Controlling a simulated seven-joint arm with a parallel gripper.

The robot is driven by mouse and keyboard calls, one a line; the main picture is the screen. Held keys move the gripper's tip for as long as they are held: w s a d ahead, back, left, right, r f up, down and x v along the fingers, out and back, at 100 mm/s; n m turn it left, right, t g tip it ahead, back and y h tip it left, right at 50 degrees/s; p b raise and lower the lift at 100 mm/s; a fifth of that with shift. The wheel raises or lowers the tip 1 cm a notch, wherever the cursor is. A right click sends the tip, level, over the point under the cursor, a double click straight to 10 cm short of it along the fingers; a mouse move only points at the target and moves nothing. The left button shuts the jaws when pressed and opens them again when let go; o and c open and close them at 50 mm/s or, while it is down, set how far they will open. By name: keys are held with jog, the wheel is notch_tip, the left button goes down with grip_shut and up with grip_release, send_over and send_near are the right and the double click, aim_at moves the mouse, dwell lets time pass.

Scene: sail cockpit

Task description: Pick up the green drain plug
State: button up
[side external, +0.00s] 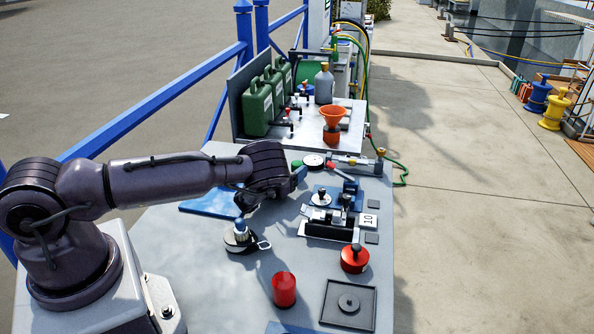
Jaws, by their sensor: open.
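My gripper (246,203) hangs below my dark wrist over the grey worktop (190,250). Its fingers are dark, small and partly hidden by the wrist. It is open, and I see nothing held in it. It is to the left of and nearer than the green piece.
A silver-based fitting (238,241) stands just below my gripper. A red cylinder (284,290), a red round-topped part (354,260) and a grey square tray (348,318) are nearer the front. A black-and-silver fixture (330,228) stands to the right. Green jerrycans (257,105) and an orange funnel (333,117) are behind.

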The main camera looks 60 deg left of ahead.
jog(key=shift+x, duration=1.1)
jog(key=c, duration=1)
